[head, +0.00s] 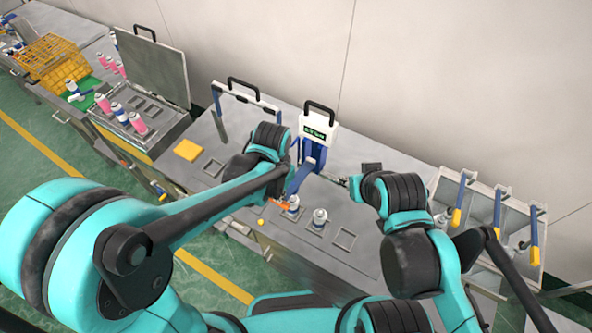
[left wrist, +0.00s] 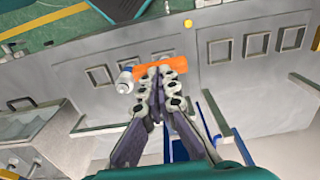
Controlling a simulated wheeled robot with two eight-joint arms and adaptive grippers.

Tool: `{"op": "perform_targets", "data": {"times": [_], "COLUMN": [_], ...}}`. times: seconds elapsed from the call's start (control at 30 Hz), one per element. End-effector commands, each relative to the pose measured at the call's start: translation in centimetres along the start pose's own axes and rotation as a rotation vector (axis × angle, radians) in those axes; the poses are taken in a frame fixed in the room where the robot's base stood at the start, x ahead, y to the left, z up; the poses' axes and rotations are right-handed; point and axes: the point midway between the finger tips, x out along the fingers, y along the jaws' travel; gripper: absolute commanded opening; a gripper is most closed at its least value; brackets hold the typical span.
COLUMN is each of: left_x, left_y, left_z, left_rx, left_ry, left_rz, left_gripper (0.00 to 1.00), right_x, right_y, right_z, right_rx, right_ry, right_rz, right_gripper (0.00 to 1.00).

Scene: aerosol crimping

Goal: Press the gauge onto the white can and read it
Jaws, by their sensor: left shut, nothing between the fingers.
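The gauge (head: 318,131) is a white box with a small green display and black handle, on a blue stand at the bench's back. Its digits are too small to read. Two small white cans, a left one (head: 293,204) and a right one (head: 319,217), stand upright on the bench before it. An orange bar (head: 279,207) is beside the left can. My left gripper (head: 289,192) is shut, its tips against or just over the orange bar (left wrist: 174,67) in the left wrist view; a white can (left wrist: 125,80) is beside them. My right gripper (head: 341,181) is right of the stand, jaws unclear.
An empty square recess (head: 345,239) lies right of the cans. A yellow pad (head: 187,150) lies on the bench at left. A tray (head: 137,128) with pink and white cans is farther left. A rack (head: 490,215) with blue-and-yellow levers stands at right.

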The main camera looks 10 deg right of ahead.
Motion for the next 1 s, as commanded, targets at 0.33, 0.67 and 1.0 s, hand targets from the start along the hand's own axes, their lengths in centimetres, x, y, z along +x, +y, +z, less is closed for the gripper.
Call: {"op": "perform_targets", "data": {"times": [0.33, 0.67, 1.0], "left_x": [-6.0, -8.7, -8.5], "left_y": [0.0, 0.0, 0.0], "left_z": [-0.8, -1.3, -1.3], "left_rx": [0.0, 0.0, 0.0], "left_ry": [0.0, 0.0, 0.0], "left_rz": [0.0, 0.0, 0.0], "left_gripper": [0.0, 0.0, 0.0], "right_x": [-3.6, -5.1, -5.0], "right_y": [0.0, 0.0, 0.0], "right_z": [-2.6, -3.6, -3.5], "right_rx": [0.0, 0.0, 0.0], "right_ry": [0.0, 0.0, 0.0], "right_rz": [0.0, 0.0, 0.0], "right_gripper": [0.33, 0.33, 0.33]}}
